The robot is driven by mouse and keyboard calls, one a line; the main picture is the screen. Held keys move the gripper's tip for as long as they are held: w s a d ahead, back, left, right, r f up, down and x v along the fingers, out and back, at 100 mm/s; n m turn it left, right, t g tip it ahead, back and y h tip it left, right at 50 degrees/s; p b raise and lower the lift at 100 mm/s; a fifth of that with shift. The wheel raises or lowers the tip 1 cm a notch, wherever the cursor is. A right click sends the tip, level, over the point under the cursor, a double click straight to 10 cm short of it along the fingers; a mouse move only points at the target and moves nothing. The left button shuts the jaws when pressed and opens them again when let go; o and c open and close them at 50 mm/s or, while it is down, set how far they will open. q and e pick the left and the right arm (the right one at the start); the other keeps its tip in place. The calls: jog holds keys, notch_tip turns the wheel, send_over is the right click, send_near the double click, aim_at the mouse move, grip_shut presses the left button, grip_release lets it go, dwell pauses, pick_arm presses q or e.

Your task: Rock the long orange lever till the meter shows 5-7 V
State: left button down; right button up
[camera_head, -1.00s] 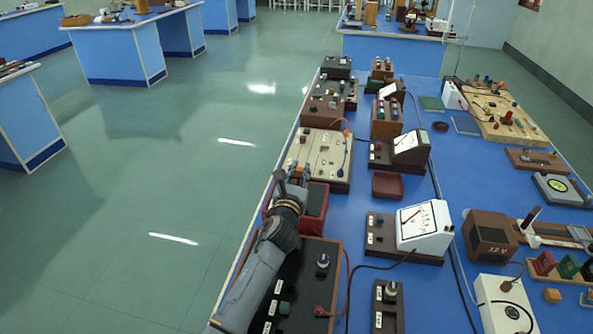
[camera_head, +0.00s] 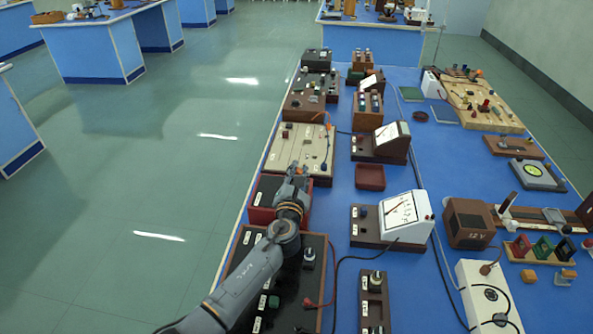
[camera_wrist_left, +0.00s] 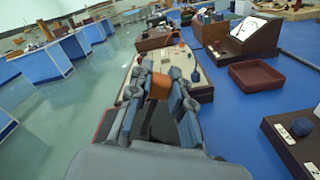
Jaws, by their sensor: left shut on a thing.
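My left gripper (camera_head: 297,172) is over a dark red box (camera_head: 262,192) at the bench's left edge. In the left wrist view its fingers (camera_wrist_left: 160,85) close on the orange lever's end (camera_wrist_left: 159,88) from both sides. In the head view the gripper mostly hides the lever. A white meter (camera_head: 404,212) on a brown base stands to the right of the box; its needle shows, but the scale is too small to read. A second meter (camera_head: 391,133) in a brown case stands farther back. My right gripper is not in view.
A pale board (camera_head: 300,150) lies just beyond the red box. A black panel (camera_head: 283,275) with knobs and a red lead is nearer, under my left arm. A small red tray (camera_head: 370,178) sits to the right. Cables run across the blue bench; open floor lies left.

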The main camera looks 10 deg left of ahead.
pick_arm(q)
jog(key=c, duration=1.2)
grip_release()
jog(key=s, duration=1.2)
jog(key=shift+f, duration=0.1)
